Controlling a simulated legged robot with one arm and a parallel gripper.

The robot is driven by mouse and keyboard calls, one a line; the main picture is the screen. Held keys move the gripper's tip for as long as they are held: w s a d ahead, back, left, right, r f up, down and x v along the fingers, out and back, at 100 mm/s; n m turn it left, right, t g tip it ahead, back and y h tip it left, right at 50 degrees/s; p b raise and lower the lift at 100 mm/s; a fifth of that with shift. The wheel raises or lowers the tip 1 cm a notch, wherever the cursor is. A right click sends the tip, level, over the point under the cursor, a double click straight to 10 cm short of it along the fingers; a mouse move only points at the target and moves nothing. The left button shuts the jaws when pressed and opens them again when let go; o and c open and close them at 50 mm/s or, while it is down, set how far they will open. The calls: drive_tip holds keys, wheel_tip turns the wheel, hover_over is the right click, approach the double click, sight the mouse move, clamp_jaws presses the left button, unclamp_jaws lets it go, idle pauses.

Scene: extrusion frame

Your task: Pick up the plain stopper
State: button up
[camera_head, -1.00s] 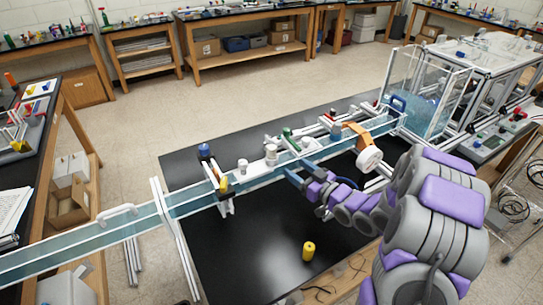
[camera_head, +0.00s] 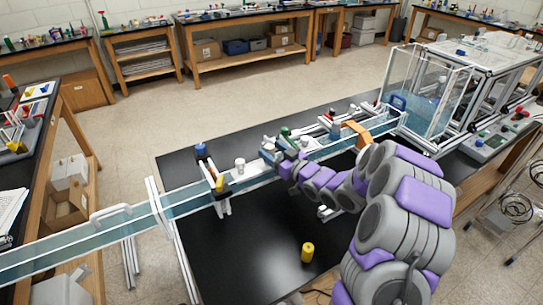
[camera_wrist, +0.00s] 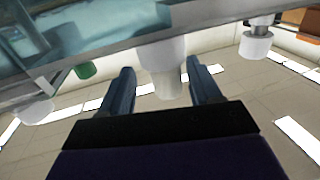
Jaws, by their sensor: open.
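A plain whitish stopper (camera_wrist: 166,82) stands between my gripper's two fingers in the wrist view, its narrower end toward the gripper. My gripper (camera_wrist: 160,68) is open, with a finger on each side of the stopper; whether either finger touches it I cannot tell. In the head view my gripper (camera_head: 270,150) is at the long clear channel (camera_head: 190,205) and largely hides the spot where this stopper stands. A second white stopper-like piece (camera_head: 240,165) stands on the channel, left of my gripper.
A green-topped piece (camera_head: 285,131) is just behind my gripper. A yellow cylinder (camera_head: 308,252) stands on the black tabletop (camera_head: 255,235), which is otherwise mostly clear in front.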

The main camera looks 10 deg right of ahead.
drive_tip(key=shift+w+a, duration=1)
drive_tip(key=shift+a, duration=0.2)
drive_tip(key=shift+d, duration=0.1)
drive_tip(key=shift+d, duration=0.3)
drive_tip(key=c, duration=0.5)
drive_tip(key=shift+a, duration=0.2)
drive_tip(key=c, duration=0.5)
